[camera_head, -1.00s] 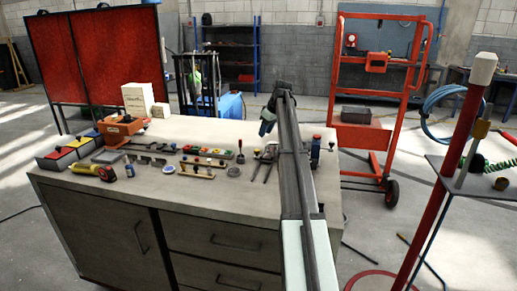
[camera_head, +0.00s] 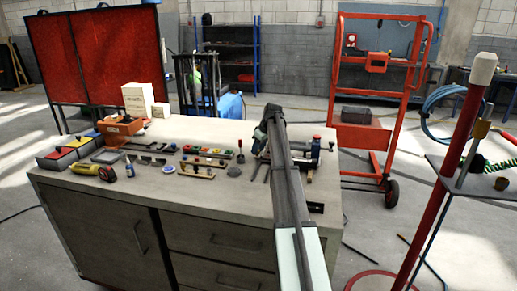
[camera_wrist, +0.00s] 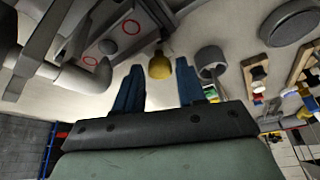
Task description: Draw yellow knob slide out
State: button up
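The yellow knob (camera_wrist: 160,67) is a short rounded cylinder on a dark stem in the wrist view. It stands near a grey plate with red rings (camera_wrist: 108,42); whether they are joined I cannot tell. My gripper (camera_wrist: 160,88) is open, its two blue fingers apart. The knob appears in the gap just beyond the fingertips, nearer the left one, with no visible contact. In the head view my gripper (camera_head: 259,143) is low over the right part of the bench, and my arm hides much of that area. I cannot make out the knob there.
The bench (camera_head: 150,207) carries several small parts, coloured blocks and a yellow tape-like tool (camera_head: 84,169) to the left. A grey ring-shaped cup (camera_wrist: 211,60) stands right of the knob in the wrist view. A red trolley (camera_head: 337,80) stands behind on the floor.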

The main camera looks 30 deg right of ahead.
grip_shut()
dwell(0.3)
jog(key=shift+s+a, duration=0.1)
jog(key=s+a, duration=1)
jog(key=shift+a, duration=0.1)
grip_release()
jog(key=shift+s, duration=0.1)
